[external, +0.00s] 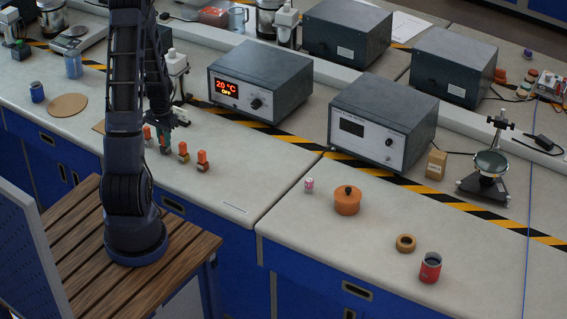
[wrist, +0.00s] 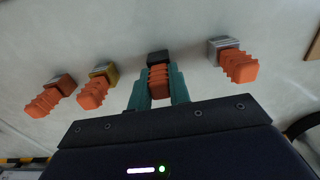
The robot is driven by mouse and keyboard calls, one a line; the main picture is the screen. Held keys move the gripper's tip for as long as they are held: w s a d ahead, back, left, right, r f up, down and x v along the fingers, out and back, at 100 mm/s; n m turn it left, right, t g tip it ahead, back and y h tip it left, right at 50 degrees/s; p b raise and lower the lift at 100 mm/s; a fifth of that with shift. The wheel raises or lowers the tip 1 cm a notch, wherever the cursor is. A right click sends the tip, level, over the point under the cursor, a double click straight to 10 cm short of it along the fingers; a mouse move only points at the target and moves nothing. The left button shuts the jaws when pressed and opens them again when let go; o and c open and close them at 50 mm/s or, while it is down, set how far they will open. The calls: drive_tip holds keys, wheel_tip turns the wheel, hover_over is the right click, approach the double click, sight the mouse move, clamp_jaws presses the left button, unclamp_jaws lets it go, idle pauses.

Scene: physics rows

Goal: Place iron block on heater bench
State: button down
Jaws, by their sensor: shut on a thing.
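The iron block is most likely the dark, nearly black block (wrist: 158,58) with an orange ribbed handle (wrist: 158,80). My gripper (wrist: 159,88) is shut on that handle, with a teal finger on each side. In the external view my gripper (external: 164,143) is low over the left bench, in the row of orange-handled blocks. I cannot tell whether the held block touches the bench. A grey box with a lit display reading 20 °C and OFF (external: 260,82) stands behind the row. It may be the heater bench; its label is not readable.
A silver block (wrist: 222,46) is on one side of the held block; a brass-coloured block (wrist: 104,74) and a brownish block (wrist: 62,82) are on the other. A second grey box (external: 382,122) stands right.

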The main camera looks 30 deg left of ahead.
drive_tip(key=c, duration=1.3)
unclamp_jaws()
drive_tip(key=shift+f, duration=0.1)
wheel_tip(320, 180, up, 12)
drive_tip(key=shift+r, duration=0.2)
drive_tip(key=s+d+r+t, duration=0.1)
drive_tip(key=d+r, duration=0.6)
drive_tip(key=r, duration=0.2)
drive_tip(key=s+d+r+t, duration=0.3)
drive_tip(key=s+d+r, duration=1.1)
drive_tip(key=s+d, duration=0.4)
drive_tip(key=shift+r+t, duration=0.3)
drive_tip(key=shift+r, duration=0.1)
